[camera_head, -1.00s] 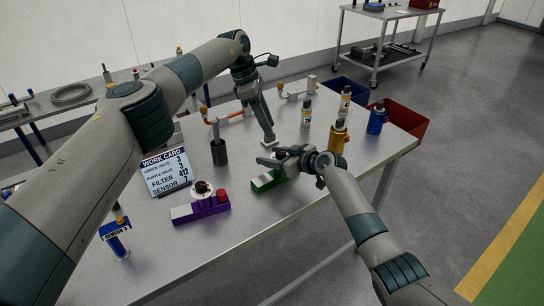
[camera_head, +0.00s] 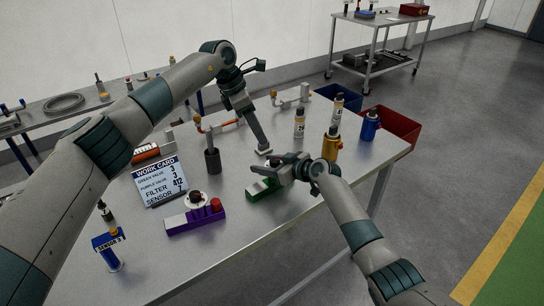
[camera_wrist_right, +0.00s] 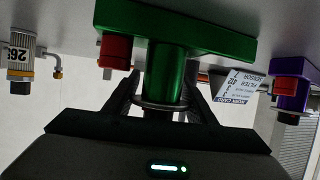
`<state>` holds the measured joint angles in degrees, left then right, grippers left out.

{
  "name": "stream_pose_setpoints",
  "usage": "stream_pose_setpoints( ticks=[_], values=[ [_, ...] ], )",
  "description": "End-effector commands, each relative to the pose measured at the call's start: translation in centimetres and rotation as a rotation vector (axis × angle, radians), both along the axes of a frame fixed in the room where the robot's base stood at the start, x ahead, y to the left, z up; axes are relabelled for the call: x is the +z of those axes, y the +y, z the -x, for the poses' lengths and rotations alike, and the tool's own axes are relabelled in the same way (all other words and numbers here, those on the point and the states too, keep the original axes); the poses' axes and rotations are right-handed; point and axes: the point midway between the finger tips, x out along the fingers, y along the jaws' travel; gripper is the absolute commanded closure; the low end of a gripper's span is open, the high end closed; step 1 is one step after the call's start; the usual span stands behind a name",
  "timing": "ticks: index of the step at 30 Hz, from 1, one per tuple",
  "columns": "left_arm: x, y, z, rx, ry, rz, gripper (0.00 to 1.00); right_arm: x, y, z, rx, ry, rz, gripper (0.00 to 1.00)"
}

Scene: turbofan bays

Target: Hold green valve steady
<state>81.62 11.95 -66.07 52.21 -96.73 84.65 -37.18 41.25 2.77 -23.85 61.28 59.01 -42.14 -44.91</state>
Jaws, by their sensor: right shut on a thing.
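The green valve (camera_head: 258,190) lies on the table near its front edge, partly hidden by my right gripper (camera_head: 274,170). In the right wrist view the picture is upside down, and the green valve (camera_wrist_right: 190,22) shows a green base, a red knob and a green cylinder. My right gripper (camera_wrist_right: 160,112) has its fingers on both sides of that cylinder and is shut on it. My left gripper (camera_head: 263,149) points down at the table just behind the green valve, apart from it. Its finger gap does not show.
A purple valve (camera_head: 190,221) and the work card (camera_head: 160,180) stand to the left. A dark cylinder (camera_head: 212,160) stands near my left gripper. Bottles (camera_head: 299,124), a yellow canister (camera_head: 331,144) and a blue one (camera_head: 370,126) stand right. A red bin (camera_head: 392,130) is beyond the table.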

Motion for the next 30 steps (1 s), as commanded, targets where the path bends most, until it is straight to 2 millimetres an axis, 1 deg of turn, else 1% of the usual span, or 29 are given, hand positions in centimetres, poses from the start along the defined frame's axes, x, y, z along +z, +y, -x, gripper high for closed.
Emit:
stream_pose_setpoints(
  ticks=[5,17,23,26,30],
  values=[
    [0.4,0.3,0.0,0.03,-0.008,0.006,0.66,0.0,0.0,0.0,0.0,0.0,0.001,0.83],
    [0.2,0.2,0.0,0.029,-0.007,0.006,0.66,0.0,0.0,0.0,0.0,0.0,0.001,0.83],
    [-1.1,-0.4,-0.1,0.029,-0.006,0.005,0.66,-0.1,0.0,0.0,0.0,0.0,0.001,0.83],
    [-2.2,-0.8,-0.2,0.03,-0.006,0.005,0.66,-0.1,0.0,0.0,0.0,0.0,0.001,0.83],
    [-4.2,-1.6,-0.5,0.028,-0.005,0.006,0.66,-0.1,0.0,0.0,0.0,0.0,0.001,0.83]
  ],
)
